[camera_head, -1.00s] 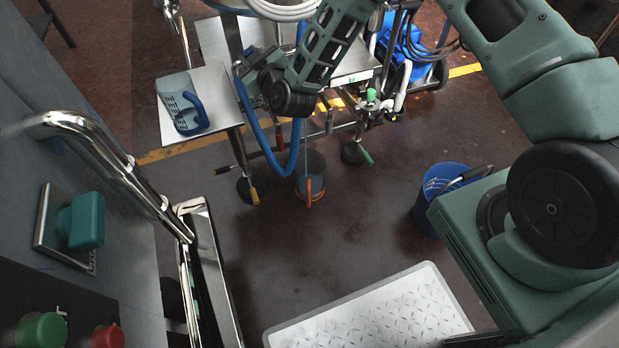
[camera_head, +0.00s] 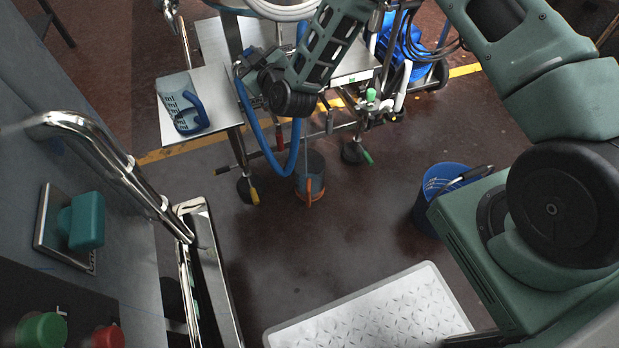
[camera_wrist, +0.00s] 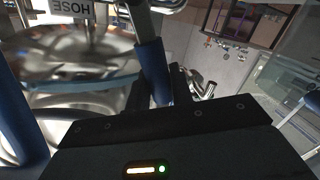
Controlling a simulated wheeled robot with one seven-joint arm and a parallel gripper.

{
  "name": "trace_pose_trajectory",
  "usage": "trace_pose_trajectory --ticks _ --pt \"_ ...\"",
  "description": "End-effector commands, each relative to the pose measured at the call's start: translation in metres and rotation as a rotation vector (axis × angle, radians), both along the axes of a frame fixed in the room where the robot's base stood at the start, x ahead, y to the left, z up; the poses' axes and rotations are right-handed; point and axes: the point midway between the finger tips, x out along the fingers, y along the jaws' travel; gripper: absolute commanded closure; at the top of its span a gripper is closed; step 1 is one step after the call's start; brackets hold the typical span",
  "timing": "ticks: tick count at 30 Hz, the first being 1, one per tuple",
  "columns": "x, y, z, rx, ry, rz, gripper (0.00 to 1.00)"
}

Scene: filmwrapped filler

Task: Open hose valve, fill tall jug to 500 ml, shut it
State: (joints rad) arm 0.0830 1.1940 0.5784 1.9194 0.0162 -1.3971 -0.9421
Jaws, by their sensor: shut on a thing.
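A clear jug with dark measuring marks and a blue handle (camera_head: 181,103) stands on the side shelf, left of my gripper. I cannot read a fill level in it. My gripper (camera_wrist: 158,82) is shut on a blue hose (camera_wrist: 152,62), which passes between its fingers. In the head view the hose (camera_head: 262,138) hangs in a loop below the gripper. A label reading HOSE (camera_wrist: 72,8) shows upside down in the wrist view, above a shiny round metal surface. I cannot make out the hose valve itself.
A grey container with an orange handle (camera_head: 311,191) is below the hose loop. A blue bucket (camera_head: 428,216) stands on the floor at right. A chrome rail (camera_head: 105,155) and a teal wall box (camera_head: 86,221) are at left. A pale textured platform (camera_head: 375,315) lies in front.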

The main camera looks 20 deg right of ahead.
Motion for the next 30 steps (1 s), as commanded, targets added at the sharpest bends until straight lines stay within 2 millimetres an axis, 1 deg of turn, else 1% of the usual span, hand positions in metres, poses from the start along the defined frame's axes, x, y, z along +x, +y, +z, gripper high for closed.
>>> trace_pose_trajectory --ticks 1,4,9,13,18,25,26,27,30 --pt "-0.001 -0.002 -0.004 -0.002 0.007 -0.003 1.0" --pt "-0.001 -0.008 -0.006 0.045 0.01 -0.007 1.0" --pt "-0.001 -0.026 -0.008 0.266 0.015 -0.012 1.0" --pt "-0.002 -0.032 -0.008 0.374 0.016 -0.008 1.0" --pt "-0.002 -0.033 0.001 0.415 0.01 -0.002 1.0" --pt "-0.002 -0.033 0.002 0.412 0.011 0.0 1.0" --pt "-0.002 -0.033 0.002 0.412 0.011 0.0 0.69" --pt "-0.002 -0.033 0.002 0.411 0.01 -0.001 0.58" --pt "-0.001 -0.033 0.004 0.411 0.008 -0.001 0.58"
